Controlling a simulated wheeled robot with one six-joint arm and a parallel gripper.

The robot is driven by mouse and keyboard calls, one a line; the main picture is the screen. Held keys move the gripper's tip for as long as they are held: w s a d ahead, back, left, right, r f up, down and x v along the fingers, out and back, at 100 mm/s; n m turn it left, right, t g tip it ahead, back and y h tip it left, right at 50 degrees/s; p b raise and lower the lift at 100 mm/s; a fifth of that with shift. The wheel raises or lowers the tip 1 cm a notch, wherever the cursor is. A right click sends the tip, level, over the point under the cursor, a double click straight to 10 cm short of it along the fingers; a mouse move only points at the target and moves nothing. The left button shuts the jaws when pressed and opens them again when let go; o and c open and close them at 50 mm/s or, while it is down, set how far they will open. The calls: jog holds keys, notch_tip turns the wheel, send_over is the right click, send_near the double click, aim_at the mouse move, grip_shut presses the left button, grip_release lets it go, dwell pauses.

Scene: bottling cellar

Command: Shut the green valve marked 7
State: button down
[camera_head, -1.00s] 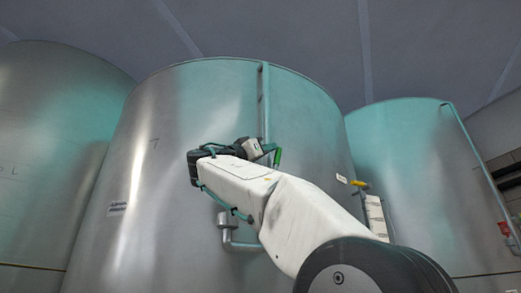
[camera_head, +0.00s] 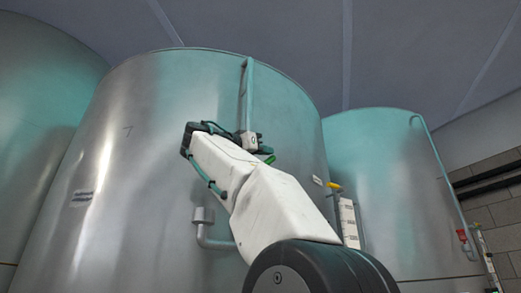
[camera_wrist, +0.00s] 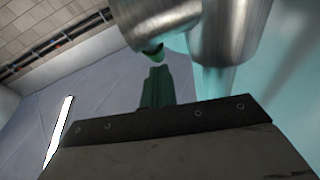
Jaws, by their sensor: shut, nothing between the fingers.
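The green valve handle (camera_head: 266,158) shows only in part beside my forearm, on the vertical pipe (camera_head: 247,95) of the middle tank. A faint 7 (camera_head: 128,131) is on that tank's wall. In the wrist view a green piece (camera_wrist: 151,53), which looks like the handle's end, sticks out below a metal pipe or valve body (camera_wrist: 155,18). My gripper (camera_wrist: 155,72) is shut and empty, its tip just below that piece; I cannot tell whether they touch. In the head view my arm hides most of the gripper and valve.
The middle tank (camera_head: 150,190) stands close behind my arm. A bent pipe (camera_head: 205,230) juts out below it. A yellow handle (camera_head: 334,187) and a red one (camera_head: 462,235) are to the right, by the right tank (camera_head: 385,190). White labels hang near the yellow handle.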

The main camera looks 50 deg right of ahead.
jog(key=shift+s+d+f, duration=0.1)
jog(key=shift+d+f, duration=0.05)
jog(key=shift+d, duration=0.1)
dwell(0.4)
jog(key=a+r, duration=0.3)
jog(key=shift+w, duration=0.2)
jog(key=w+a, duration=0.2)
jog(key=a, duration=0.7)
jog(key=shift+a+r, duration=0.25)
jog(key=shift+s, duration=0.1)
